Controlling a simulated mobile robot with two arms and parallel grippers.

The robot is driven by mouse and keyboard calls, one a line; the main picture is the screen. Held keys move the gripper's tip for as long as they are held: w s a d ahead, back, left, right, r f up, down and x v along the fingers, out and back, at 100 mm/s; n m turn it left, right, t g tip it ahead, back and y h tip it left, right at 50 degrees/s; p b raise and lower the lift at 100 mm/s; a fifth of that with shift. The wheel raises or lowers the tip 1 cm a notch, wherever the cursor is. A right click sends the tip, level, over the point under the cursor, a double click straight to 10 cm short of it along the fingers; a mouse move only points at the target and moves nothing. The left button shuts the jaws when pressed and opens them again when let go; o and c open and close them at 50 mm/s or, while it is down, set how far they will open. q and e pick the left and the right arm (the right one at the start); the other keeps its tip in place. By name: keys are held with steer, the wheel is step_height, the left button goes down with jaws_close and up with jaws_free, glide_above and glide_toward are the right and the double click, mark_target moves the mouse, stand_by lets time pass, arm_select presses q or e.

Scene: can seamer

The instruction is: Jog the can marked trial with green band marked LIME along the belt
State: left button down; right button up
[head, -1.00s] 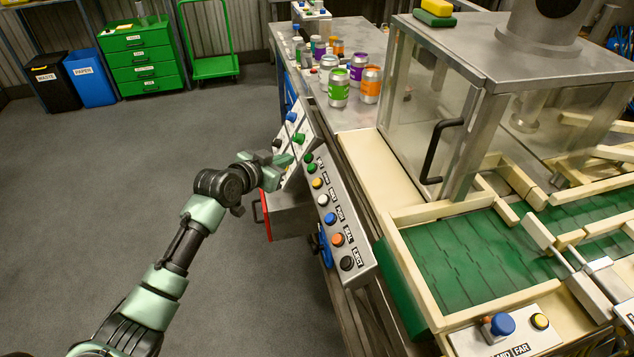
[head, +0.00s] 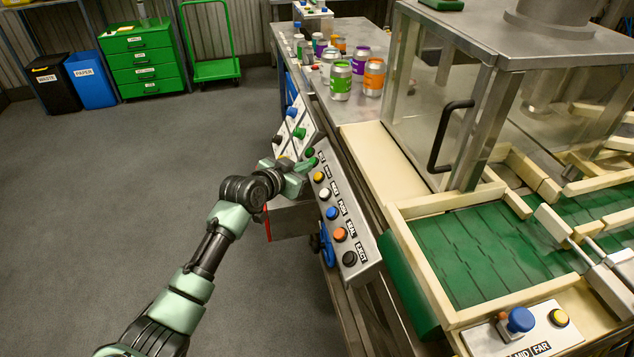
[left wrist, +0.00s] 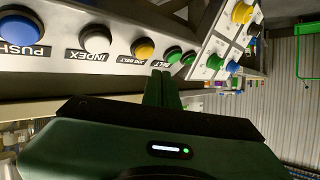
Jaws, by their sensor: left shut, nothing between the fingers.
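My left gripper (head: 308,162) is shut and empty. It is at the upper end of the sloped button panel (head: 352,222), close to the green BELT button (head: 310,152). In the left wrist view its fingertips (left wrist: 163,74) are just below the BELT label, between the yellow JOG BELT button (left wrist: 143,48) and the green buttons (left wrist: 173,54); contact cannot be told. A can with a green band (head: 340,82) stands upright on the steel table; its lettering is too small to read. The green belt (head: 480,255) shows no can on its visible part. My right gripper is out of view.
Other cans, including an orange-banded one (head: 373,77), stand near the green-banded can. A clear-walled machine housing with a black handle (head: 447,135) rises behind the belt. Another control box (head: 520,330) is at the front right. The floor at left is clear.

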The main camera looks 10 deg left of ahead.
mark_target(318, 176)
arm_select(q)
steer(key=shift+w+d+f, duration=0.15)
steer(key=shift+d+f, duration=0.2)
steer(key=shift+f, duration=0.2)
stand_by(1.7)
steer(key=shift+w+d+f+b, duration=0.1)
steer(key=shift+d+f+b, duration=0.15)
steer(key=shift+f+b, duration=0.05)
steer(key=shift+d+f, duration=0.25)
steer(key=shift+f, duration=0.15)
stand_by(5.1)
